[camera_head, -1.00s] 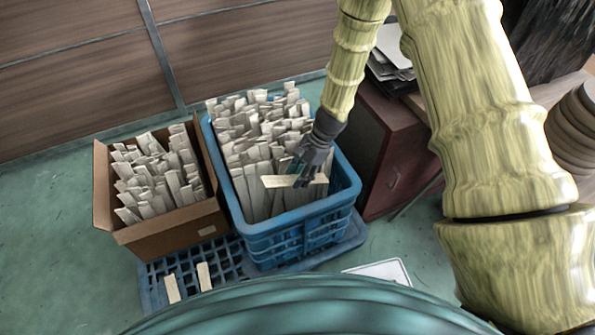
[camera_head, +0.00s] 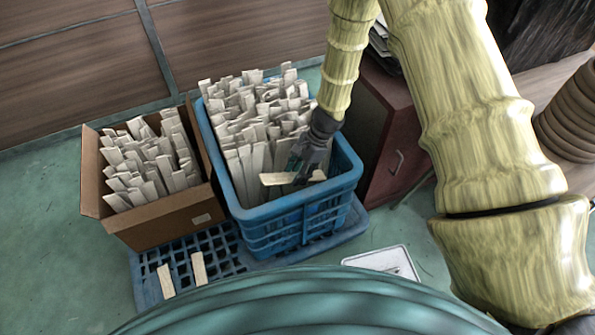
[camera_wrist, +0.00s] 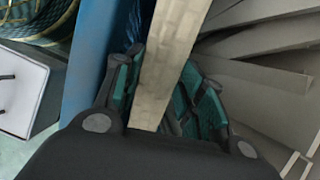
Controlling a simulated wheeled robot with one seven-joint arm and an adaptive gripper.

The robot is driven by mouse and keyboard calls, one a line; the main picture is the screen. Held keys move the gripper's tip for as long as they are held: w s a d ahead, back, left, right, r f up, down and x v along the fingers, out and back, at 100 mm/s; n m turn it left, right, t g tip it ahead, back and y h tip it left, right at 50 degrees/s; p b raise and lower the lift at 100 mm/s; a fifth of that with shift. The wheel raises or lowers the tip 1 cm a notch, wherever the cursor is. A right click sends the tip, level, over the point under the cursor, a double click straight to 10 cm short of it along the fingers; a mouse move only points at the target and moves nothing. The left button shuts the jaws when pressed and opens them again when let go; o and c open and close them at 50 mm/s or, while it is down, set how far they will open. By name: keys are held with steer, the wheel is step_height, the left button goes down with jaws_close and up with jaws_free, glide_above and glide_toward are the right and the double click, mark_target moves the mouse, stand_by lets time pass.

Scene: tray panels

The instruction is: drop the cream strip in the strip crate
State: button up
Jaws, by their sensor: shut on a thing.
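The cream strip (camera_head: 277,179) is held crosswise in my gripper (camera_head: 300,172), inside the front right part of the blue crate (camera_head: 262,212). In the wrist view the strip (camera_wrist: 168,62) runs up between the two fingers of my gripper (camera_wrist: 165,95), which are shut on it. The crate's blue wall (camera_wrist: 88,55) stands just left of the fingers there. Many upright pale strips (camera_head: 250,115) fill the crate behind and left of my gripper. The strip's lower contact with the crate or other strips cannot be told.
A cardboard box (camera_head: 165,225) full of similar strips stands left of the crate. Both sit on a blue pallet (camera_head: 225,258) with two loose strips (camera_head: 198,270) at its front. A reddish cabinet (camera_head: 385,135) stands close on the right. A white tray (camera_head: 385,262) lies in front.

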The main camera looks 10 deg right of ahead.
steer(key=shift+f, duration=0.15)
steer(key=o, duration=1.1)
stand_by(0.4)
step_height(320, 180, up, 9)
steer(key=p, duration=0.7)
stand_by(0.7)
stand_by(0.4)
